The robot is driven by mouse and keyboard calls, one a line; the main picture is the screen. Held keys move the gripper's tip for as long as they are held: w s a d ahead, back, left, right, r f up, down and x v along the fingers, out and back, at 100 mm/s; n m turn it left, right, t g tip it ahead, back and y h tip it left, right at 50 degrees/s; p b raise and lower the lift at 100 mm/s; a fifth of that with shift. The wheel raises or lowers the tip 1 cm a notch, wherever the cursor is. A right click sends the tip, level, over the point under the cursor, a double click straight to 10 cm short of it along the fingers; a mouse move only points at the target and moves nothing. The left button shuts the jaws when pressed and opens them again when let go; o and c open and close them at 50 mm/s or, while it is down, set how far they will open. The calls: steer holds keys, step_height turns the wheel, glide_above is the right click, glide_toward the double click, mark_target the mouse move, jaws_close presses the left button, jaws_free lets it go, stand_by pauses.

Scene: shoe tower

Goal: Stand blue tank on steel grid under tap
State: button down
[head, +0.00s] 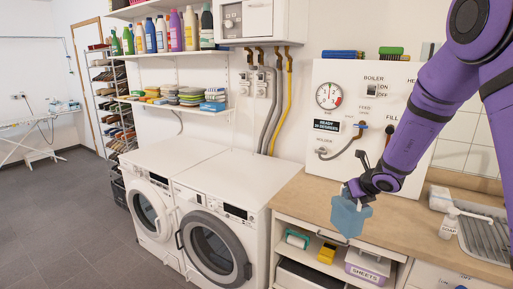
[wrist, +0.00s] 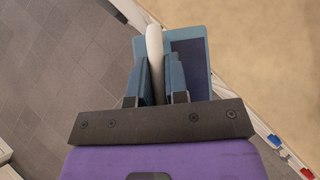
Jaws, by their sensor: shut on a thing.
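My gripper (head: 354,190) is shut on the blue tank (head: 348,217). The tank is a translucent blue box held upright near the front edge of the wooden counter (head: 301,197). In the wrist view my gripper (wrist: 158,75) has its fingers on either side of a pale grip on the tank (wrist: 200,48). Floor shows to the left there and the counter to the right.
Open shelves below hold a SHEETS box (head: 368,266). Two washing machines (head: 212,245) stand left. The counter's left part is clear.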

mark_target(348, 203)
steer(key=shift+s+f, duration=0.1)
steer(key=shift+s, duration=0.1)
steer(key=shift+w+a+f, duration=0.15)
steer(key=shift+w+f, duration=0.1)
steer(key=shift+f, duration=0.15)
steer(key=shift+s+f, duration=0.15)
steer(key=shift+s+a+f+m+h, duration=0.1)
steer(key=shift+f+m+h, duration=0.1)
steer(key=shift+f, duration=0.45)
steer(key=shift+s+a+f+m+h, duration=0.1)
steer(key=shift+f+m, duration=0.1)
steer(key=shift+f, duration=0.45)
steer(key=shift+m+h, duration=0.8)
steer(key=shift+m, duration=0.1)
steer(key=f, duration=0.2)
steer(key=s+f, duration=0.1)
steer(key=f, duration=0.3)
steer(key=shift+s+f, duration=0.1)
steer(key=shift+s, duration=0.25)
steer(key=shift+s+d+f+m, duration=0.2)
steer(key=shift+d+f+m, duration=0.15)
steer(key=shift+f+m, duration=0.1)
steer(key=shift+a, duration=0.1)
